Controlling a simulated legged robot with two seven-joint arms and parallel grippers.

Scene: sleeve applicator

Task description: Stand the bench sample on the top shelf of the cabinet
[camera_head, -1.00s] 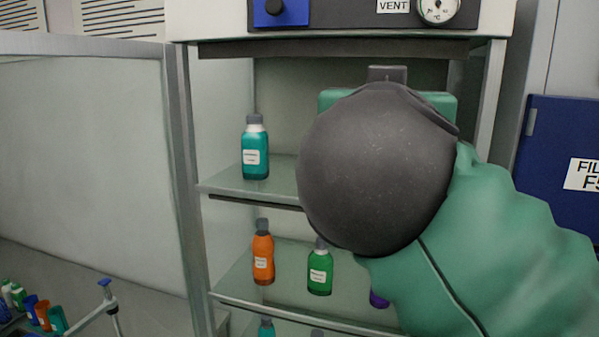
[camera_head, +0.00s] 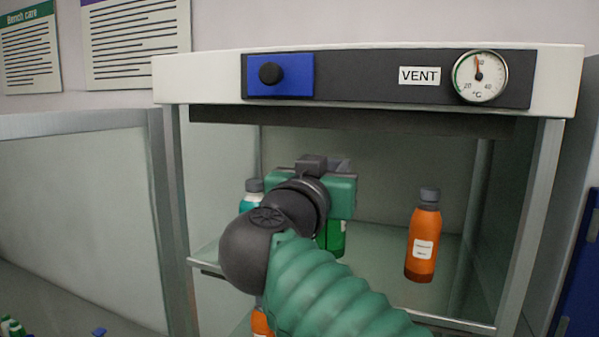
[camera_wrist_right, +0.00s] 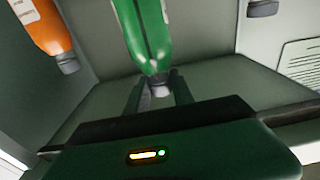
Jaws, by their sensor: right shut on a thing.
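My right gripper (camera_head: 326,190) is inside the open cabinet (camera_head: 205,78), over the top shelf (camera_head: 378,268). It is shut on a green bottle (camera_head: 338,238), which I take to be the bench sample. In the right wrist view the green bottle (camera_wrist_right: 143,30) has its grey cap between the two fingers (camera_wrist_right: 158,92). In the head view my wrist hides much of the bottle. It looks roughly upright. I cannot tell whether its base touches the shelf. My left gripper is not in view.
On the top shelf an orange bottle (camera_head: 423,240) stands right of my gripper. A teal bottle (camera_head: 248,197) stands to the left, partly hidden by my wrist. Another orange bottle (camera_head: 261,323) shows below. Cabinet posts (camera_head: 530,220) flank the opening. Shelf room shows between gripper and right-hand bottle.

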